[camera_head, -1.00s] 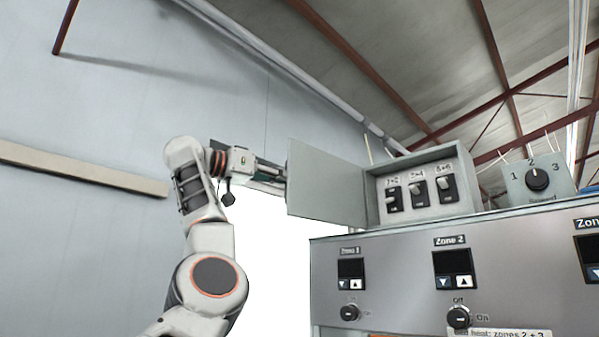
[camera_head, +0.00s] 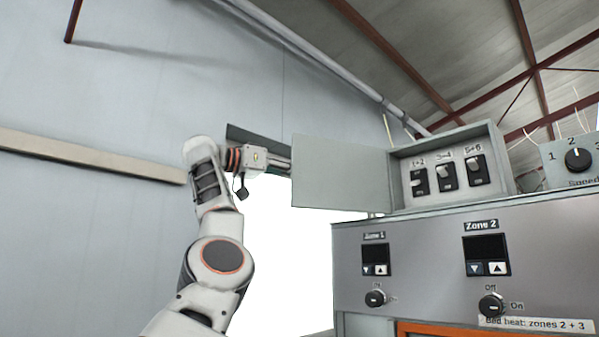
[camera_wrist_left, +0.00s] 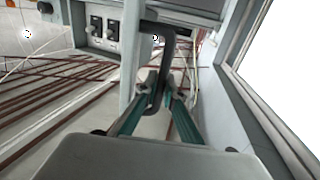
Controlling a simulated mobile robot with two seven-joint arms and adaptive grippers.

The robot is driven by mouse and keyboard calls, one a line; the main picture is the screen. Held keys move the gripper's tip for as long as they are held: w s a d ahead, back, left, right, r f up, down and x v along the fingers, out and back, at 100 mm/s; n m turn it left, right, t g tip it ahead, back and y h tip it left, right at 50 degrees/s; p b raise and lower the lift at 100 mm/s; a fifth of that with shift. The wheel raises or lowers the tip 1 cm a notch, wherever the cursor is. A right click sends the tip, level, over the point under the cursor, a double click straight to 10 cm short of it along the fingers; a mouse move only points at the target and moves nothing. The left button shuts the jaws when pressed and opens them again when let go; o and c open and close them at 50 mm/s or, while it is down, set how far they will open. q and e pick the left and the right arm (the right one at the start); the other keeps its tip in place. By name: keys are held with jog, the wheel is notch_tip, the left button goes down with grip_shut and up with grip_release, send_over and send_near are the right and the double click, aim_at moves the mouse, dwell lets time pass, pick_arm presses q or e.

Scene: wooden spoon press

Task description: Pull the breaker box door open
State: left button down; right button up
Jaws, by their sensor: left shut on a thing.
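The grey breaker box (camera_head: 450,172) sits on top of the control cabinet at the right of the head view. Its door (camera_head: 341,172) is swung wide open to the left, with the switches inside exposed. My left gripper (camera_head: 283,165) is at the door's outer left edge; its fingertips are hidden behind or beside the door there. In the left wrist view my left gripper (camera_wrist_left: 162,95) is shut on the dark bar handle (camera_wrist_left: 160,62) of the door. My right gripper is in neither view.
The cabinet front (camera_head: 430,260) below has zone displays and knobs. A speed dial box (camera_head: 578,160) stands right of the breaker box. A beam (camera_head: 90,156) runs along the wall at left. The space left of my arm looks free.

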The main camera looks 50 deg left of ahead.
pick_arm(q)
jog(key=c, duration=2.4)
grip_release()
jog(key=shift+s, duration=0.15)
jog(key=s, duration=0.4)
jog(key=s+a, duration=0.1)
jog(key=s, duration=0.6)
jog(key=shift+s+a, duration=0.35)
